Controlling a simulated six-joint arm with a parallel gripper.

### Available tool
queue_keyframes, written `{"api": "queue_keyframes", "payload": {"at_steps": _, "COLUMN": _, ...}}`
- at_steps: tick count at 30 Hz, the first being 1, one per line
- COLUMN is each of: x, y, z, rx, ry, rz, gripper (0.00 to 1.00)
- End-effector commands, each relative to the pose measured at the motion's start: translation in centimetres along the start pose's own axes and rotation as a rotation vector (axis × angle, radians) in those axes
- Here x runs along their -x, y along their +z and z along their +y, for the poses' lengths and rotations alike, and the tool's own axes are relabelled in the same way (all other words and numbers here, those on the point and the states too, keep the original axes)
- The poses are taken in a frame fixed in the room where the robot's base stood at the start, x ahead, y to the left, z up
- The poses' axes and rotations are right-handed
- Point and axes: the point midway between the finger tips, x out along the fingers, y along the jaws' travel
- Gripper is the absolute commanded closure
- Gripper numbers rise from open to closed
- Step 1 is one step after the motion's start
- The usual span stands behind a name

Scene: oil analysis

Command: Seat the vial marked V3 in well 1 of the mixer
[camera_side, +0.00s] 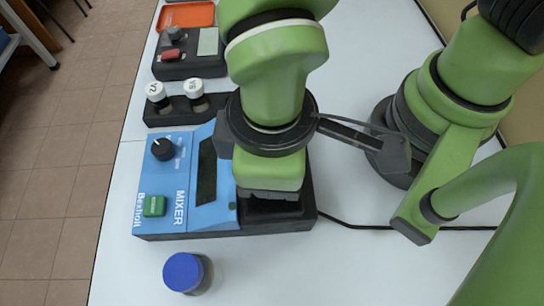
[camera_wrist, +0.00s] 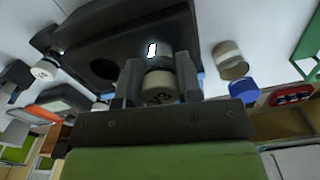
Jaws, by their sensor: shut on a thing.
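My gripper (camera_wrist: 158,82) is shut on the vial marked V3 (camera_wrist: 160,92), whose pale cap shows between the two fingers in the wrist view. The vial's lower part is hidden, so I cannot tell whether it is in a well. In the side view, my gripper (camera_side: 270,203) is low over the right part of the blue mixer (camera_side: 210,212), and it hides the vial and the wells there. The mixer's dark well block (camera_wrist: 130,35) lies behind the fingers in the wrist view. One round dark opening shows beside the left finger.
A black rack (camera_side: 178,112) with two white-capped vials (camera_side: 157,95) stands behind the mixer. Behind that are a dark device (camera_side: 185,68) with a red part and an orange tray (camera_side: 186,15). A blue-capped jar (camera_side: 184,272) stands in front. A cable crosses the table at right.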

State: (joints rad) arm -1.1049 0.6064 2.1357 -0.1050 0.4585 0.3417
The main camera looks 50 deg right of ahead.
Motion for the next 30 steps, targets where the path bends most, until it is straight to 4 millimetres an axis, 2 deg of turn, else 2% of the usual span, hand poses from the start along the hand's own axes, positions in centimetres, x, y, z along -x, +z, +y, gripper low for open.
{"api": "queue_keyframes", "payload": {"at_steps": 13, "x": -0.3, "y": 0.01, "z": 0.01, "rx": 0.0, "ry": 0.0, "rz": 0.0, "gripper": 0.91}}
{"api": "queue_keyframes", "payload": {"at_steps": 14, "x": -0.3, "y": 0.01, "z": 0.01, "rx": 0.0, "ry": 0.0, "rz": 0.0, "gripper": 0.63}}
{"api": "queue_keyframes", "payload": {"at_steps": 17, "x": -0.3, "y": 0.01, "z": 0.01, "rx": 0.0, "ry": 0.0, "rz": 0.0, "gripper": 0.4}}
{"api": "queue_keyframes", "payload": {"at_steps": 23, "x": -0.3, "y": 0.01, "z": 0.01, "rx": 0.0, "ry": 0.0, "rz": 0.0, "gripper": 0.38}}
{"api": "queue_keyframes", "payload": {"at_steps": 25, "x": -0.3, "y": 0.01, "z": 0.01, "rx": 0.0, "ry": 0.0, "rz": 0.0, "gripper": 0.24}}
{"api": "queue_keyframes", "payload": {"at_steps": 26, "x": -0.3, "y": 0.01, "z": 0.01, "rx": 0.0, "ry": 0.0, "rz": 0.0, "gripper": 0.21}}
{"api": "queue_keyframes", "payload": {"at_steps": 30, "x": -0.3, "y": 0.01, "z": 0.01, "rx": 0.0, "ry": 0.0, "rz": 0.0, "gripper": 0.21}}
